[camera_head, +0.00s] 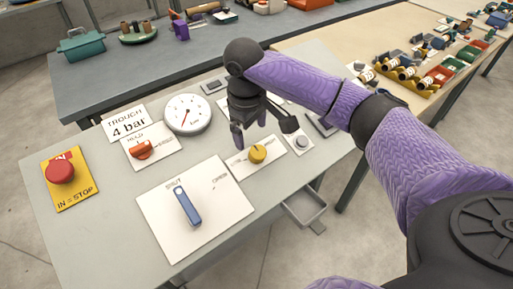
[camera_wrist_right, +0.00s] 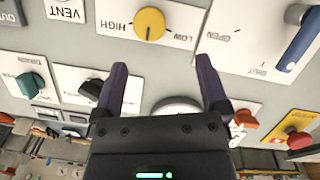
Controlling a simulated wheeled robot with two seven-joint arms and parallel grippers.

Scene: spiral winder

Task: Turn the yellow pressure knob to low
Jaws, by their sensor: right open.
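The yellow pressure knob (camera_head: 257,153) sits on a white plate on the grey panel. In the right wrist view the yellow knob (camera_wrist_right: 149,22) is near the top, with HIGH on its left and LOW on its right. A small dark mark on it faces the lower edge, between the two words. My right gripper (camera_head: 263,130) is open and empty, above and just behind the knob in the head view. Its two purple fingers (camera_wrist_right: 163,68) are apart, and the knob lies beyond their tips, not touched. My left gripper is not in view.
A blue lever (camera_head: 187,207) on a white plate lies in front of the knob. A round gauge (camera_head: 187,114), an orange-red knob (camera_head: 141,148) and a red stop button (camera_head: 60,171) are to the left. A grey tray (camera_head: 305,207) hangs at the panel's front edge.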

